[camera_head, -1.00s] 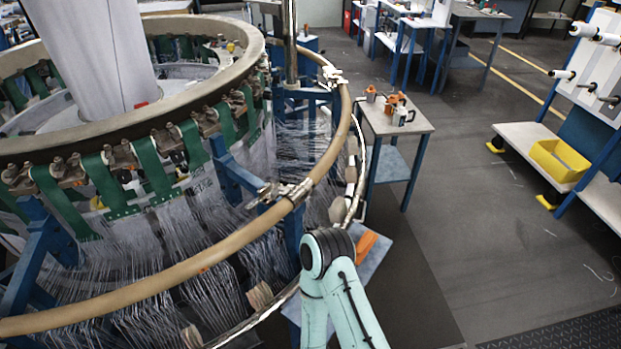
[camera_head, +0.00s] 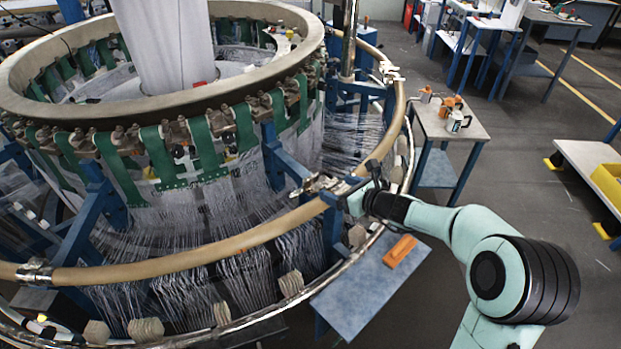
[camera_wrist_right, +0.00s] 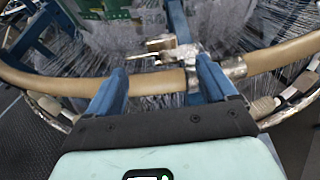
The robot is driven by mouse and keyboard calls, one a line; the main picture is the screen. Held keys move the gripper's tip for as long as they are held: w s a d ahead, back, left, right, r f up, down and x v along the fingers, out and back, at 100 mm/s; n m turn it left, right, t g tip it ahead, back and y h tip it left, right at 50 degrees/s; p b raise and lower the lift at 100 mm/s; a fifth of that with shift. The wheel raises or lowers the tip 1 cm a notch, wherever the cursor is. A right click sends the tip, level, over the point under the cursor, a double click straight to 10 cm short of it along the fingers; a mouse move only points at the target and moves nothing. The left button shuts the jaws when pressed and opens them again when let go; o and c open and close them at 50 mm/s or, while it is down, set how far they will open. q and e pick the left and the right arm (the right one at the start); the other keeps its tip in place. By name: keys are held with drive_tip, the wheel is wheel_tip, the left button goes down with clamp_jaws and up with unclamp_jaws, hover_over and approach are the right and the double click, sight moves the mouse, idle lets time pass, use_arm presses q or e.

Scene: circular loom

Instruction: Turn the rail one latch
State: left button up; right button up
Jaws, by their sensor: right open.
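The tan ring-shaped rail (camera_head: 230,241) curves around the front of the loom. A metal latch (camera_head: 322,184) sits on it at centre right, with others at the far right (camera_head: 390,72) and lower left (camera_head: 35,270). My right gripper (camera_head: 349,198) is at the rail beside the centre-right latch. In the right wrist view the open fingers (camera_wrist_right: 161,75) point at the rail (camera_wrist_right: 52,84), which shows between them. The latch lever (camera_wrist_right: 160,44) lies just beyond the fingertips, and its collar (camera_wrist_right: 233,68) is right of the right finger. Contact cannot be told. My left gripper is out of view.
White threads and wooden blocks lie below the rail, inside a lower metal ring (camera_head: 268,314). A blue side table (camera_head: 350,293) with an orange object (camera_head: 399,250) is under my right arm. A small table (camera_head: 466,131) with tools stands behind it.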

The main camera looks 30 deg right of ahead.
sight(312, 178)
drive_tip(key=p+x, duration=0.1)
drive_tip(key=x, duration=1.2)
drive_tip(key=shift+w+p, duration=0.25)
drive_tip(key=shift+p, duration=0.05)
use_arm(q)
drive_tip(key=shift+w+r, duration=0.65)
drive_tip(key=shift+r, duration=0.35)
use_arm(e)
drive_tip(key=c, duration=1.4)
